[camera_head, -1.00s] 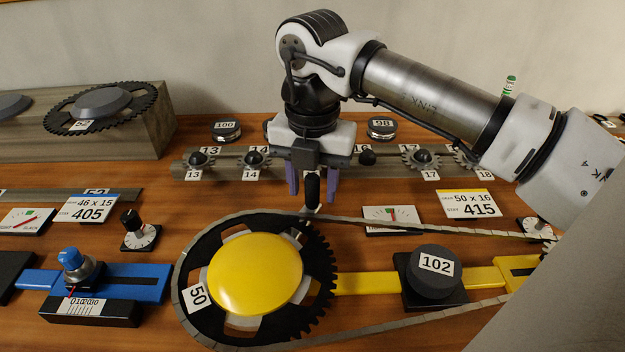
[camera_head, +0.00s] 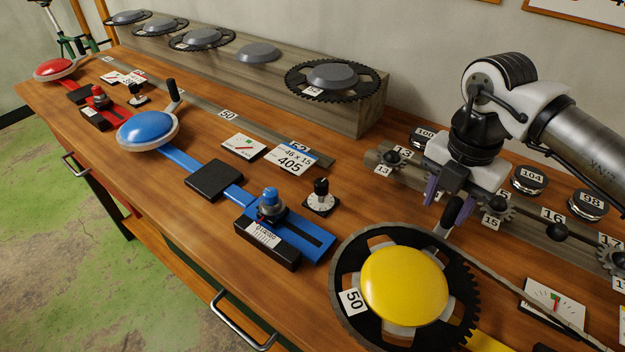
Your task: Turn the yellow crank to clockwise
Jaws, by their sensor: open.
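The yellow crank (camera_head: 405,286) is a yellow domed disc on a dark toothed chainring marked 50, with a chain around it. Its black upright handle (camera_head: 452,212) stands on a light arm at the far right side of the ring. My gripper (camera_head: 452,199) points down with its two purple fingers apart, on either side of the handle's upper part as seen here. I cannot tell whether a finger touches the handle. The handle's top is partly hidden by the gripper.
A blue crank (camera_head: 148,129) and a red crank (camera_head: 55,68) stand along the bench to the left. A rack of small sprockets (camera_head: 530,232) lies by the gripper. A wooden block (camera_head: 360,108) with chainrings is at the back. A gauge (camera_head: 553,302) sits at right.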

